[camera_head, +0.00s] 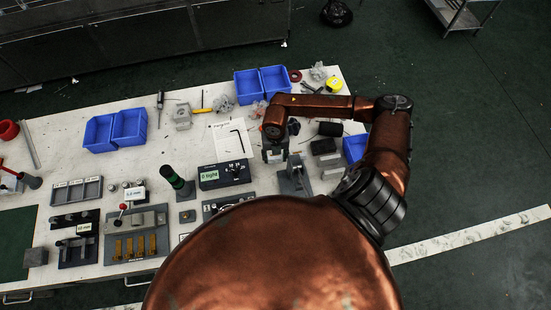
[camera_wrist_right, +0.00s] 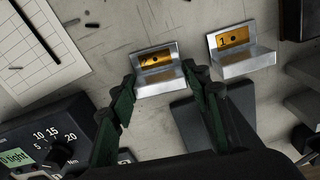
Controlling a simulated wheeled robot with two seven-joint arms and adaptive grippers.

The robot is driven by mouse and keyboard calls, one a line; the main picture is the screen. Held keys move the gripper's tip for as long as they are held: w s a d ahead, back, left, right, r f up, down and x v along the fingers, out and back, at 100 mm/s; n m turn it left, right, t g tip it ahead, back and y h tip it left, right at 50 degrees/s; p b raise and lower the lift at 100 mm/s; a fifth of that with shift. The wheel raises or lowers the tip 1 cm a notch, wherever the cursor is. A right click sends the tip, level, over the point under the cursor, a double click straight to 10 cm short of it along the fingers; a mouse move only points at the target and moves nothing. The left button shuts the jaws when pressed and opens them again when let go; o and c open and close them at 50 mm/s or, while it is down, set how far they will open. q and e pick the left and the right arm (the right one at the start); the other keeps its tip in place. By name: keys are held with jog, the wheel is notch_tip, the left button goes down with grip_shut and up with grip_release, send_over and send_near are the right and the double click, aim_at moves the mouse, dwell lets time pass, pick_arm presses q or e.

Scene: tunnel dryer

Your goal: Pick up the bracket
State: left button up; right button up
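A silver L-shaped bracket (camera_wrist_right: 156,86) with an orange-yellow marked face lies on the table in the right wrist view. A second, similar bracket (camera_wrist_right: 243,64) lies to its right. My right gripper (camera_wrist_right: 158,76) has its two green-black fingers spread, one toward each end of the left bracket. I cannot tell from this view whether the fingertips touch it. In the head view the right gripper (camera_head: 275,153) points down over the worktable, and I cannot make out the brackets around it. My left gripper is not in view.
A torque tester (camera_head: 224,175) stands left of the right gripper. A paper sheet (camera_head: 226,152) with a hex key lies beyond it. Blue bins (camera_head: 249,84) stand at the back. Dark blocks (camera_head: 323,147) sit to the right. The worktable (camera_head: 75,153) is crowded.

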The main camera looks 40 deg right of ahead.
jog(key=c, duration=0.7)
